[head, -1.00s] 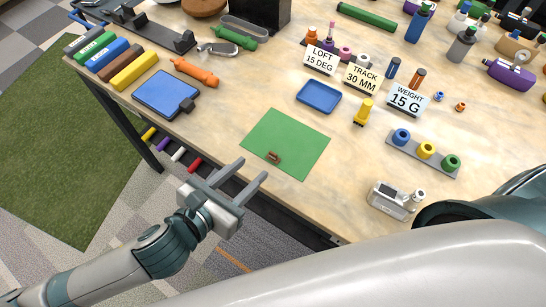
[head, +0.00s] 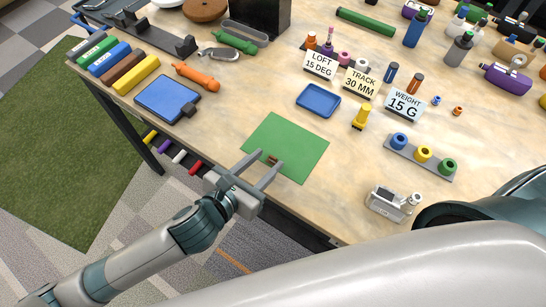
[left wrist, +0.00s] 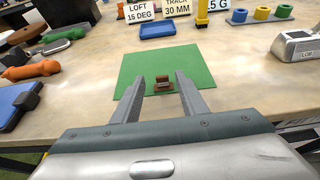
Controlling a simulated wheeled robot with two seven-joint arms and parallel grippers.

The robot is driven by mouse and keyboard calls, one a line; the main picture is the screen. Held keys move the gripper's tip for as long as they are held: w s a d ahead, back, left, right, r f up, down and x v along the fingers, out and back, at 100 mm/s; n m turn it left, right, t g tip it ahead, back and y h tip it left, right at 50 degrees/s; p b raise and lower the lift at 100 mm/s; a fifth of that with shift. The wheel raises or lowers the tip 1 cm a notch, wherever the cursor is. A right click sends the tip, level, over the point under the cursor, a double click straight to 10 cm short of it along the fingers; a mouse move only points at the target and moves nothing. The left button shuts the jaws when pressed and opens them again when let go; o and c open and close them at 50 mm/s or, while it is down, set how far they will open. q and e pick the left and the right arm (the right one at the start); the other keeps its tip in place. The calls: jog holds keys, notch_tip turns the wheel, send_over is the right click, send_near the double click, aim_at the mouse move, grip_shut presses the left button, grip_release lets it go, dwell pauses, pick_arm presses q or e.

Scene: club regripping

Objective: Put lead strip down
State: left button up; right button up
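A small brown piece (head: 273,158), which may be the lead strip, lies on the green mat (head: 300,140) near the table's front edge. It also shows in the left wrist view (left wrist: 163,85), dark and reddish-brown with a greyish top part. My left gripper (head: 264,162) is open, with its fingers reaching over the near edge of the mat. In the left wrist view the open fingers (left wrist: 161,80) point at the brown piece, which shows in the gap between them. I cannot tell whether either finger touches it. My right gripper is not in view.
A blue tray (head: 318,100) and small cards for loft, track and weight (head: 404,104) stand behind the mat. A blue pad (head: 168,97) lies to the left. A grey device (head: 389,203) and a holder with coloured rings (head: 420,158) are to the right.

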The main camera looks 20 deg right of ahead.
aim_at(272, 158)
pick_arm(q)
jog(key=shift+p+x, duration=0.35)
jog(key=shift+x, duration=1.6)
jog(key=shift+s+f, duration=0.1)
jog(key=shift+s, duration=0.05)
grip_shut()
